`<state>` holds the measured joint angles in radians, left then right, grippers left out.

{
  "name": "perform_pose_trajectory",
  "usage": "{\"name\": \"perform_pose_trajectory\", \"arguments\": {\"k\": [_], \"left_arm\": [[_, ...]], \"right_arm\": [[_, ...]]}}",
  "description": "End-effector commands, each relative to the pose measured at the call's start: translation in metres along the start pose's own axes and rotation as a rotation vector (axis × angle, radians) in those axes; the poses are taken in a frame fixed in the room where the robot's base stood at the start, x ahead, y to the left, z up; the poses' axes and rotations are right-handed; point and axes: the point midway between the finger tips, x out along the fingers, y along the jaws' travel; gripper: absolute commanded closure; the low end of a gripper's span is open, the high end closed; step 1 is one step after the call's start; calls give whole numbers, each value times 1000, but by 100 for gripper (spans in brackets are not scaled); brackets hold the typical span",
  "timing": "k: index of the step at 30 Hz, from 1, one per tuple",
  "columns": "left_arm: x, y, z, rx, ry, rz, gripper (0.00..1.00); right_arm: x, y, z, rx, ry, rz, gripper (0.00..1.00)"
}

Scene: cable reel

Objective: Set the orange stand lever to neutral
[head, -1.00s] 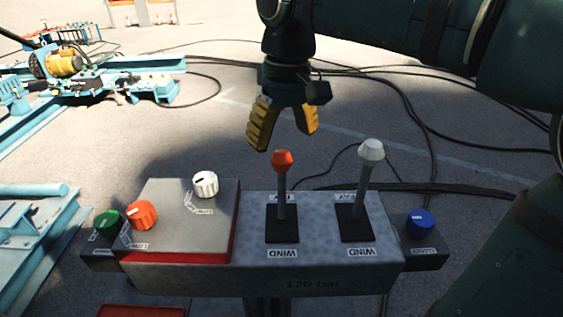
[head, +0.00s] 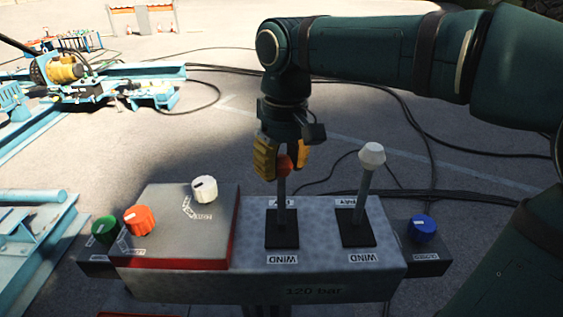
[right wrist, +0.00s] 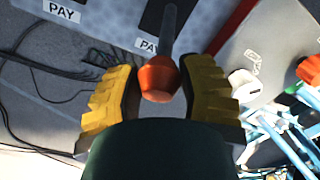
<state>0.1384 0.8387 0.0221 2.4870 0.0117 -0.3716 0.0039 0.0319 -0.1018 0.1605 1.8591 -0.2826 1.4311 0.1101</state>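The orange stand lever (head: 282,205) has an orange knob on a grey stem and rises from a black slot plate on the grey control stand (head: 320,217). The plate has a WIND label on the near side and a partly hidden label on the far side. My left gripper is not in view.
A white-knobbed lever (head: 371,155) stands just right of the orange one. White (head: 204,189), orange (head: 139,220) and green (head: 104,230) dials sit at left, and a blue dial (head: 421,228) at right. Black cables lie on the floor behind.

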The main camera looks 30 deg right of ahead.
Motion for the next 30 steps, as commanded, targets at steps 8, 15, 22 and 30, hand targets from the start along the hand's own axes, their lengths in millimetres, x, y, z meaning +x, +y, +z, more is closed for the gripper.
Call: {"name": "perform_pose_trajectory", "arguments": {"k": [8, 15, 22, 30], "left_arm": [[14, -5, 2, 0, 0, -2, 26], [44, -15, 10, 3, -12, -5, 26], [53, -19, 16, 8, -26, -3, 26], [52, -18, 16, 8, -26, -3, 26]], "right_arm": [[-1, -7, 9, -8, 84, 57, 100], [-3, -21, 29, -16, 269, 188, 100], [-6, -26, 38, -18, 343, 244, 100], [-7, -27, 38, -18, 346, 246, 100]]}}
